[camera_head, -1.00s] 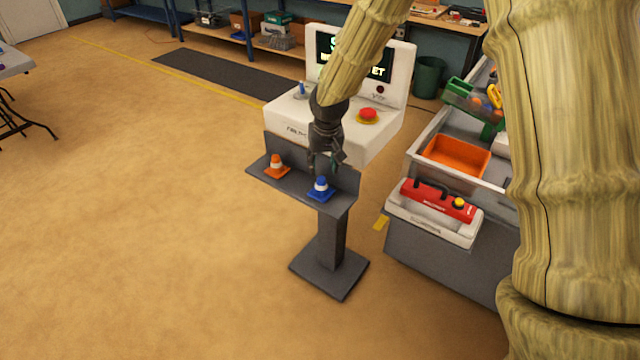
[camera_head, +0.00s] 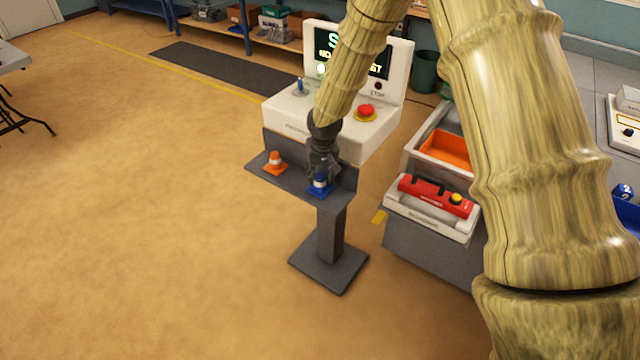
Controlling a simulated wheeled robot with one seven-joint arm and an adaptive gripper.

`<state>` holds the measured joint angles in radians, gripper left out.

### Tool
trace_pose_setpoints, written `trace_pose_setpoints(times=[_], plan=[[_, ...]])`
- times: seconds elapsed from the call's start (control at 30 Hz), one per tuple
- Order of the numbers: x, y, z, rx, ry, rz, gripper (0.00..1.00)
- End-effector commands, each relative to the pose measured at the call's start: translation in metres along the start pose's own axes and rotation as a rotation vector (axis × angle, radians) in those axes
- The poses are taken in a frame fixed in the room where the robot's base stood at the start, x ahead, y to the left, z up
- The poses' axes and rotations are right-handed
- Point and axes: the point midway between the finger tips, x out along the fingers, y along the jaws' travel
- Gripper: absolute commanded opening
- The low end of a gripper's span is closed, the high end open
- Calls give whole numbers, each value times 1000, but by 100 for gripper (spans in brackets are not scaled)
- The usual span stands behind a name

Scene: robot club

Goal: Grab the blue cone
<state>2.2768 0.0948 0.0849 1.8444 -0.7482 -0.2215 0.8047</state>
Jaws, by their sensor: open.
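The blue cone (camera_head: 320,187) has a white band and a square blue base. It stands upright on the right part of the grey shelf (camera_head: 288,183) of the console stand. My gripper (camera_head: 321,174) points down right over the cone, with its fingers about the cone's upper part. The jaws are open. The cone's tip is hidden by the gripper, and I cannot tell whether the fingers touch it.
An orange cone (camera_head: 275,163) stands on the shelf's left part. The white console (camera_head: 300,112) with a red button (camera_head: 366,111) rises behind.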

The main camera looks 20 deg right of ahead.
Motion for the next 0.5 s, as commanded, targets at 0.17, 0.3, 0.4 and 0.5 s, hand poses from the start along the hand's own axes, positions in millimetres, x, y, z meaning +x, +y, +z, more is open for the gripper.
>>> trace_pose_setpoints(times=[0.17,0.3,0.4,0.5], plan=[[17,0,-1,-1,0,0,43],[26,0,0,0,0,0,43],[27,0,0,0,0,0,43],[28,0,0,0,1,0,43]])
